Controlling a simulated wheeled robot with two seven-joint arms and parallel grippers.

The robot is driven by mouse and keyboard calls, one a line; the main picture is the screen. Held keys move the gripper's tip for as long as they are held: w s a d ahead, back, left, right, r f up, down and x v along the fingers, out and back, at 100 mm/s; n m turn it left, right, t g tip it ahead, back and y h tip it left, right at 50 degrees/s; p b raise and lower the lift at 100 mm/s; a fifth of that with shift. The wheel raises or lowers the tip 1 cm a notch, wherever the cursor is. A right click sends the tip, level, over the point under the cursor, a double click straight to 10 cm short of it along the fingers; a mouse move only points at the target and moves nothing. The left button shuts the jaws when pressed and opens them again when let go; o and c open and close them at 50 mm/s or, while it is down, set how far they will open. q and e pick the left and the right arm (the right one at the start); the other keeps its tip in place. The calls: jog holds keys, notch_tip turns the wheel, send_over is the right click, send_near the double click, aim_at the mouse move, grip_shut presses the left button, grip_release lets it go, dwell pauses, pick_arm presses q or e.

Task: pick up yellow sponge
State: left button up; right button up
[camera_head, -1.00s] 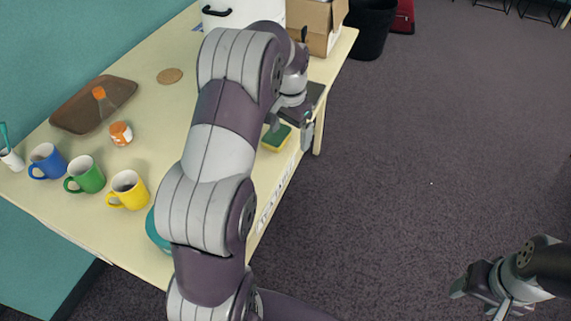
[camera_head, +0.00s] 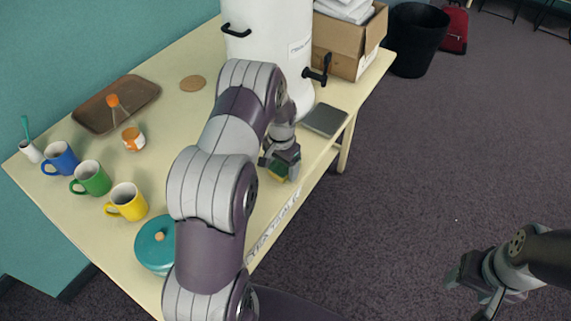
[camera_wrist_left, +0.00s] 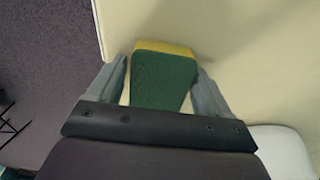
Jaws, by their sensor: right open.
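The sponge (camera_wrist_left: 164,80) lies at the table's front edge, its green face toward the left wrist camera and a yellow band at its far end. In the head view, part of the sponge (camera_head: 277,174) shows between the fingers of my left gripper (camera_head: 281,172). My left gripper (camera_wrist_left: 163,88) is open, with one finger on each side of the sponge in the left wrist view. A small gap shows at the left finger; contact at the right finger is unclear. My right gripper (camera_head: 468,290) is open and empty, away from the table over the carpet.
On the table (camera_head: 190,130) stand a white dispenser (camera_head: 275,60), a cardboard box (camera_head: 345,45), a dark flat pad (camera_head: 325,119), a teal pot (camera_head: 154,247), a yellow mug (camera_head: 128,203), a green mug (camera_head: 92,179), a blue mug (camera_head: 62,158) and a brown tray (camera_head: 90,112).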

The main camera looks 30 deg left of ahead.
aim_at(281, 168)
pick_arm(q)
jog(key=shift+s, duration=0.1)
jog(key=c, duration=0.5)
jog(key=shift+s+a+r, duration=0.1)
jog(key=shift+s+r, duration=0.05)
jog(key=shift+c, duration=0.5)
pick_arm(e)
jog(key=shift+s+r, duration=0.1)
jog(key=shift+s, duration=0.15)
jog(key=shift+w, duration=0.15)
pick_arm(q)
jog(key=shift+r, duration=0.3)
jog(key=r, duration=0.1)
jog(key=r+b, duration=0.1)
jog(key=r, duration=0.1)
jog(key=shift+s+d+r+b, duration=0.2)
jog(key=shift+s+r+b, duration=0.05)
jog(key=shift+r+b, duration=0.1)
jog(key=s+d+r+b, duration=0.1)
jog(key=s+d+r, duration=0.1)
jog(key=s, duration=0.3)
jog(key=s+d+r+b, duration=0.1)
jog(key=s+d+r, duration=0.1)
jog(key=s+r, duration=0.2)
jog(key=shift+s+d+r, duration=0.25)
jog(key=shift+s+r, duration=0.05)
jog(key=shift+s, duration=0.2)
pick_arm(e)
notch_tip(281, 168, down, 4)
jog(key=shift+r, duration=0.15)
